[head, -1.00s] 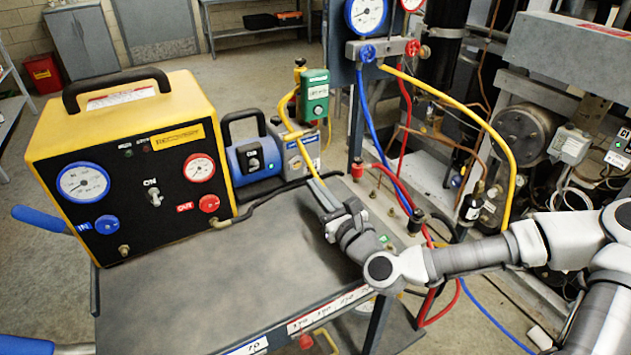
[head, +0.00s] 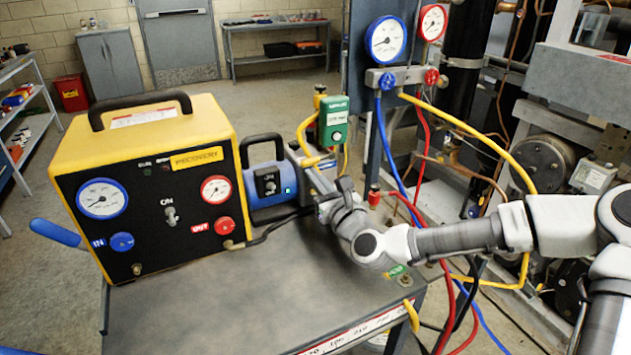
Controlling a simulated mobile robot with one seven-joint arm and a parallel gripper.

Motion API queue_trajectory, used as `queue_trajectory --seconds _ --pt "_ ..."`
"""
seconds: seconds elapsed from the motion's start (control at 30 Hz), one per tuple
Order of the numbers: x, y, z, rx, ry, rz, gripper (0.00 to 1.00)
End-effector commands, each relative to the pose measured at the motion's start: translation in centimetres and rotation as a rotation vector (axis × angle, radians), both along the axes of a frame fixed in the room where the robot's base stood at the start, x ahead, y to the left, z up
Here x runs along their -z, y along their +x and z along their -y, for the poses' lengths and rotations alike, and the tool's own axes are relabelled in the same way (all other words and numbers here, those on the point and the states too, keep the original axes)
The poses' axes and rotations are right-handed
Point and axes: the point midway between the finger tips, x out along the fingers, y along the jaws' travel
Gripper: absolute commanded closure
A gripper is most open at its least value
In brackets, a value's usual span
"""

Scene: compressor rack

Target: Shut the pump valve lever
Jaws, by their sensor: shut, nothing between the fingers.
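The blue pump (head: 268,185) with a black handle stands at the back of the cart, right of the yellow machine. A yellow hose (head: 303,130) comes down to a yellow fitting (head: 311,161) at the pump's right end. I cannot clearly tell the valve lever from this fitting and hose. My gripper (head: 313,176) is shut and empty, reaching from the right with its fingertips close by the pump's right end, just below the yellow fitting. I cannot tell whether they touch. The wrist hides part of the cart top behind it.
The yellow machine (head: 150,190) with gauges fills the cart's left side. A green box (head: 333,122) stands behind the fitting. Blue, red and yellow hoses hang from the gauge manifold (head: 400,78) near my arm. The cart's front top (head: 220,310) is clear.

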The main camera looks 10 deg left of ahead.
Motion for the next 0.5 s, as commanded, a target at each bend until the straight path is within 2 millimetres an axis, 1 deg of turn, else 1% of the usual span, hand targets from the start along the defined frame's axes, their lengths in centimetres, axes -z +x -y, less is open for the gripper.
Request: queue_trajectory --seconds 0.2,0.5 --pt "-0.1 0.0 0.0 0.000 0.004 -0.003 1.00" --pt "-1.3 0.0 -0.2 0.001 0.062 -0.045 1.00"
